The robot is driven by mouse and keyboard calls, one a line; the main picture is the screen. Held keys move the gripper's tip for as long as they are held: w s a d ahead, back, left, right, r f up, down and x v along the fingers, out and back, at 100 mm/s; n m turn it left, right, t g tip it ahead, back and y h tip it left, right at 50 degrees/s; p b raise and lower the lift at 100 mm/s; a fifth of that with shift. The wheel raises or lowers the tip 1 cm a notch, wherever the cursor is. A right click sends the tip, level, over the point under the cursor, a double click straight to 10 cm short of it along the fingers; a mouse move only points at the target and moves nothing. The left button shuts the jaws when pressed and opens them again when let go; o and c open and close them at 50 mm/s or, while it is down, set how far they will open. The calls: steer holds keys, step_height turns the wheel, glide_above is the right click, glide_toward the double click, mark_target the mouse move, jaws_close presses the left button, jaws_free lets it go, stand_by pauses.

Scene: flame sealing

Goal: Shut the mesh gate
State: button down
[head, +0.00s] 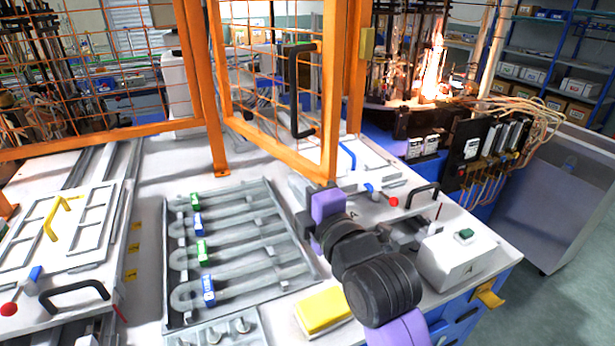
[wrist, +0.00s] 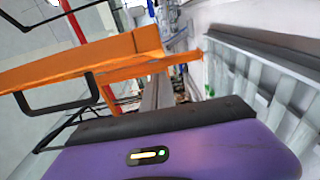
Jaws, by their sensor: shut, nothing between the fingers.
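The mesh gate (head: 331,95) has an orange frame with wire mesh. It stands ajar, hinged at the orange post on its left, its free edge swung towards me. A black handle (head: 303,92) is on the gate near that edge. My gripper (head: 327,205) is purple and dark, shut and empty, just below the gate's lower free corner in the head view. I cannot tell whether they touch. In the wrist view the orange frame (wrist: 95,60) and the black handle (wrist: 58,95) lie beyond my purple gripper body; the fingertips are hidden there.
An orange post (head: 356,70) with a yellow box (head: 367,43) stands right of the gate. Below the gate lies a tray (head: 300,290) with glass tubes. A yellow block (head: 324,311) and a white button box (head: 458,258) sit near my arm. A flame (head: 433,75) burns behind.

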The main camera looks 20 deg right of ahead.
steer(key=shift+w+d, duration=0.15)
steer(key=shift+d, duration=0.4)
steer(key=shift+w+d, duration=0.15)
steer(key=shift+d, duration=0.35)
steer(key=w+d+b, duration=0.2)
steer(key=d, duration=0.2)
steer(key=w+d+b, duration=0.2)
steer(key=d, duration=0.3)
steer(key=w+d+b, duration=0.2)
steer(key=d, duration=0.2)
steer(key=shift+w+d+f+b, duration=0.15)
steer(key=shift+w+b, duration=0.1)
steer(key=shift+b, duration=0.15)
steer(key=shift+w+d, duration=0.2)
steer(key=shift+d, duration=0.1)
steer(key=shift+a, duration=0.1)
